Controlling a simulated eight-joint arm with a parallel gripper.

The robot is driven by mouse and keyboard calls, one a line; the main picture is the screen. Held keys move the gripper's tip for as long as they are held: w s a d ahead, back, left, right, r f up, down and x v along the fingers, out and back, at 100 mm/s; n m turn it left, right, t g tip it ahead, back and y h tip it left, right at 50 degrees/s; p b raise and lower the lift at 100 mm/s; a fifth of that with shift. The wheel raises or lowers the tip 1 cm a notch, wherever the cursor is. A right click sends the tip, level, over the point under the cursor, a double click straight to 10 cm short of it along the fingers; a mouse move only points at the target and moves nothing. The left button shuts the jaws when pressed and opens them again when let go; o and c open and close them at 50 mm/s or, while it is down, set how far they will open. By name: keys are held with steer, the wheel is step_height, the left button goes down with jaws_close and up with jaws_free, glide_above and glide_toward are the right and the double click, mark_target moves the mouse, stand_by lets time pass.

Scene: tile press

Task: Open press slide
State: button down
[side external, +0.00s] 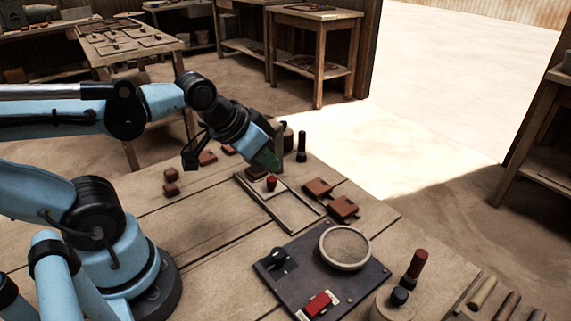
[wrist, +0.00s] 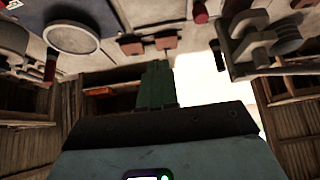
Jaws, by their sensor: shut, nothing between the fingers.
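The press has a low frame with two pale rails (side external: 297,213) on the table. A small slide with a red knob (side external: 271,183) sits toward the far end of the rails, beside an upright grey plate (side external: 279,142). My gripper (side external: 268,163), with green fingers, is just above and behind the red knob, apart from it as far as I can tell. In the wrist view the shut green fingers (wrist: 157,85) point up the picture with nothing between them. A red knob (wrist: 200,12) shows at the top there, right of the fingers, near a grey press part (wrist: 265,42).
Brown tiles (side external: 343,207) lie right of the rails, and other brown pieces (side external: 171,174) lie left. A dark panel with a round dial (side external: 344,247) and red switch (side external: 319,303) stands in front. A dark upright handle (side external: 301,146) stands behind. Bare table lies left of the panel.

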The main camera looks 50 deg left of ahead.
steer(key=shift+d+f, duration=0.2)
steer(key=shift+d, duration=0.05)
